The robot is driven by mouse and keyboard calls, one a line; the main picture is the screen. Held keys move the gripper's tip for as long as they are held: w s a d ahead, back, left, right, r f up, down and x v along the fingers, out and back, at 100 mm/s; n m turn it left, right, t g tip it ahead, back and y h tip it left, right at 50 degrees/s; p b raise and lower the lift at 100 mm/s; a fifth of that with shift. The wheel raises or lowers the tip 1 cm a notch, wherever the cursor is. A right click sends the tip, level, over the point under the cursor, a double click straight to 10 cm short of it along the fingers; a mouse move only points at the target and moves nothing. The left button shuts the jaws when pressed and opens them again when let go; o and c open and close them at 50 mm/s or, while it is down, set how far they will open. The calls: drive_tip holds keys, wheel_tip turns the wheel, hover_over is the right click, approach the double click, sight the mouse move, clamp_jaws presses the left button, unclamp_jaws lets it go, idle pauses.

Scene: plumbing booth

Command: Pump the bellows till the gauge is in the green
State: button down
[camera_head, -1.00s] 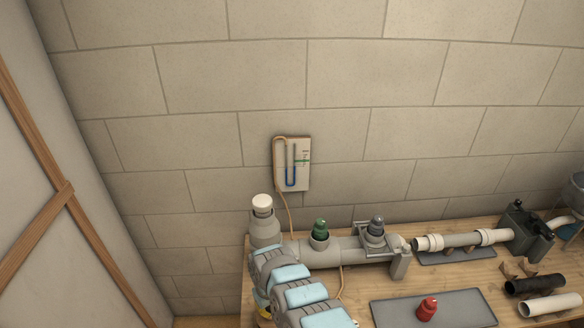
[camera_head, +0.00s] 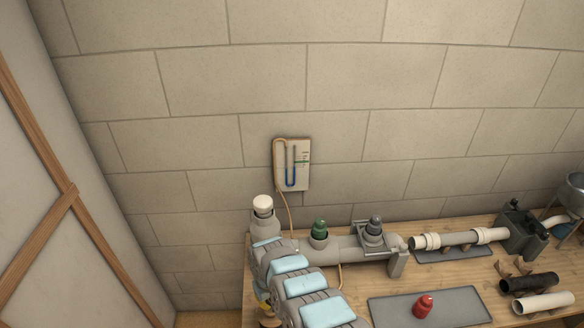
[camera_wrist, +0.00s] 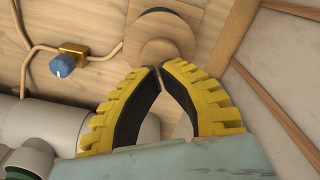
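The gauge (camera_head: 297,164) is a pale wall board with a U-shaped tube, blue liquid and a green mark. The liquid's exact level against the mark is too small to tell. In the wrist view a round wooden piece with a smaller round knob (camera_wrist: 160,38), seemingly the bellows, lies just beyond my fingertips. My gripper (camera_wrist: 159,69) has yellow fingers with black pads, and their tips meet or nearly meet with nothing seen between them. Whether they touch the wood is unclear. In the head view my arm hides most of the gripper and the bellows.
A brass fitting with a blue knob (camera_wrist: 63,65) sits on a thin tube left of the wooden piece. A grey pipe assembly (camera_head: 345,248) with green and grey caps stands right of my arm. A red part (camera_head: 423,306) lies on a dark mat (camera_head: 462,308). More pipes lie farther right.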

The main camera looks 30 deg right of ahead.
drive_tip(key=shift+f, duration=0.15)
drive_tip(key=shift+f+b, duration=1.75)
drive_tip(key=shift+f, duration=0.95)
drive_tip(key=shift+r+p, duration=2.8)
drive_tip(key=shift+r, duration=0.1)
drive_tip(key=shift+f, duration=0.2)
drive_tip(key=shift+f+b, duration=2)
drive_tip(key=shift+f, duration=0.7)
drive_tip(key=shift+r+p, duration=2.65)
drive_tip(key=shift+r, duration=0.25)
drive_tip(key=shift+f, duration=0.25)
